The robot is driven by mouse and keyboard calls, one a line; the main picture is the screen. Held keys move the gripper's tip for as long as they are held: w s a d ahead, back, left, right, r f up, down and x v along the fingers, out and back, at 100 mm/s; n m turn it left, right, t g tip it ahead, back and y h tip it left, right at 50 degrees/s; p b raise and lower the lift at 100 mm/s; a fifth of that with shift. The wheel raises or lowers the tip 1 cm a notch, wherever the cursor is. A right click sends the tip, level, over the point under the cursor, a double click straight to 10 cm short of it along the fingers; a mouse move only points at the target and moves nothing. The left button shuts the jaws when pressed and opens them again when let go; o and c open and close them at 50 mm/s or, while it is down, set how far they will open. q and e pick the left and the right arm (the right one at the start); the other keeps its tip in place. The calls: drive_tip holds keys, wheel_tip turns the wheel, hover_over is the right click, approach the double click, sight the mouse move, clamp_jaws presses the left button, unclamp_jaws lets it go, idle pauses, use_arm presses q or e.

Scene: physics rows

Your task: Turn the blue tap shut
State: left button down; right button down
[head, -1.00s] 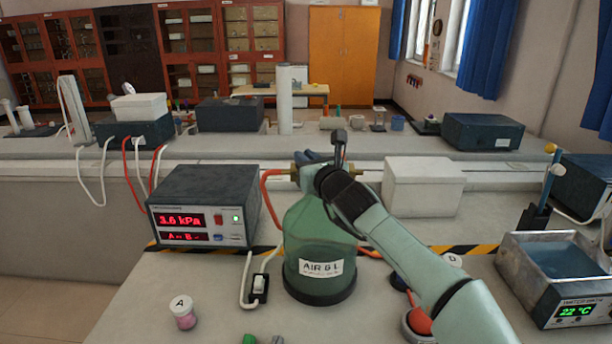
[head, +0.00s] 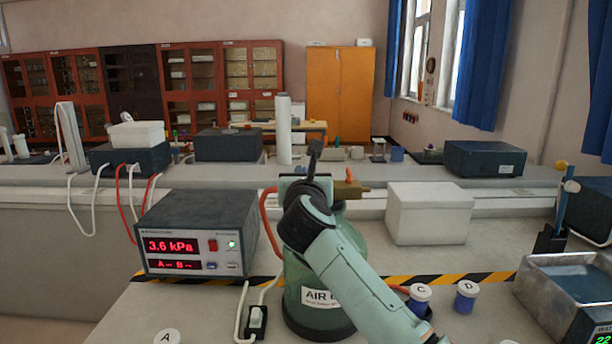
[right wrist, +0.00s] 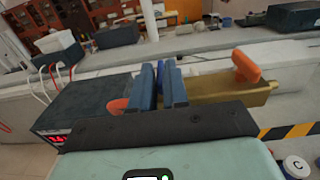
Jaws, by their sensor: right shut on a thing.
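The green bottle (head: 298,298) stands on the bench with a brass fitting (head: 358,188) on top. An orange tap (head: 349,174) sits on the fitting's right part; it also shows in the right wrist view (right wrist: 246,66). My right gripper (head: 306,184) is over the left part of the fitting and hides the blue tap in the head view. In the right wrist view its blue fingers (right wrist: 160,88) are shut on the blue tap (right wrist: 160,74), a narrow strip of which shows between them. The tap's exact angle is hard to tell. My left gripper is not in view.
A pressure box (head: 197,235) reading 3.6 kPa stands left of the bottle, joined by a red hose. A white box (head: 428,215) is behind right. Jars C (head: 420,298) and D (head: 466,297) and a water bath (head: 565,290) stand at the right.

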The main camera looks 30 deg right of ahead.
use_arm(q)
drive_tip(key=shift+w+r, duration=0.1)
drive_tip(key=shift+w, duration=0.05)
use_arm(e)
drive_tip(key=shift+w+a+f+h, duration=0.1)
drive_tip(key=shift+f+h, duration=0.05)
drive_tip(key=shift+h, duration=0.15)
drive_tip(key=c, duration=1.2)
unclamp_jaws()
